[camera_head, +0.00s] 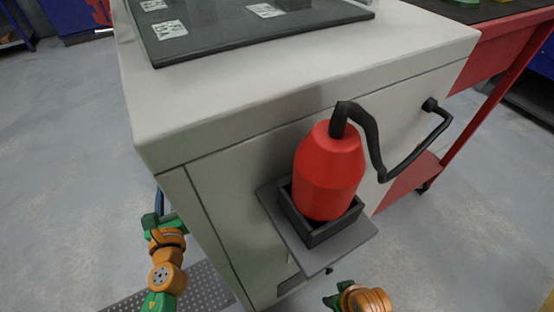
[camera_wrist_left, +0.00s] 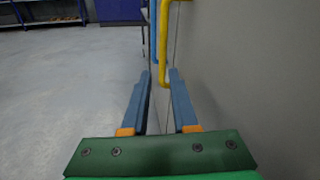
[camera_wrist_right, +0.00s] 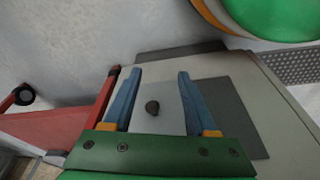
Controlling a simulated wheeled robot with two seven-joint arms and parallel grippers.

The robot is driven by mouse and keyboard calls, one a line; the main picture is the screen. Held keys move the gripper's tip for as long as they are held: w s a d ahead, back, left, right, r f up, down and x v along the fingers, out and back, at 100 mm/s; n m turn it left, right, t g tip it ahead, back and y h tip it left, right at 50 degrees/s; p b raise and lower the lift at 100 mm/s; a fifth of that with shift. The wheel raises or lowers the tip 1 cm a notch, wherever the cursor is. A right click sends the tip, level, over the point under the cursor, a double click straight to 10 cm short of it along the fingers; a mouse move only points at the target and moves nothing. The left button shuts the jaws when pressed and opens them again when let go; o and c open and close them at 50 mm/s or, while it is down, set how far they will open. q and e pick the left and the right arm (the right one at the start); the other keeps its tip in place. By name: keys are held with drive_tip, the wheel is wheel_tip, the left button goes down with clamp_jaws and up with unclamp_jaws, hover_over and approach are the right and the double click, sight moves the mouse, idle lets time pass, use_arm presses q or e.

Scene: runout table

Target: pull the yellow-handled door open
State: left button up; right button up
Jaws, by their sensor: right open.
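The yellow handle (camera_wrist_left: 163,45) is a vertical bar on the pale grey cabinet side, seen in the left wrist view. Its lower bend shows between the fingers of my left gripper (camera_wrist_left: 160,76), which are apart; I cannot tell whether they touch it. The grey panel (camera_wrist_left: 245,70) fills the right of that view. In the head view the handle is hidden, and my left gripper (camera_head: 157,208) is beside the cabinet's left side (camera_head: 190,205). My right gripper (camera_wrist_right: 160,73) is open and empty, low in front of the cabinet.
A red cylinder (camera_head: 328,175) with a black hose sits in a dark holder on the cabinet front. A dark plate (camera_head: 225,30) lies on the cabinet top. A red table (camera_head: 500,50) stands at the right. A blue bar (camera_wrist_left: 153,30) runs beside the handle. The left floor is clear.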

use_arm(q)
drive_tip(key=shift+m+t, duration=0.6)
drive_tip(key=shift+m, duration=0.1)
drive_tip(key=x, duration=0.2)
drive_tip(key=b+x, duration=0.1)
drive_tip(key=x, duration=0.1)
drive_tip(key=r+x, duration=0.1)
drive_tip(key=x, duration=0.2)
drive_tip(key=shift+w+d+r+b, duration=0.1)
drive_tip(key=shift+b, duration=0.3)
drive_tip(key=shift+w, duration=0.25)
clamp_jaws()
use_arm(e)
drive_tip(key=shift+w+a+r, duration=0.2)
drive_tip(key=shift+w+r, duration=0.4)
drive_tip(key=shift+r, duration=0.05)
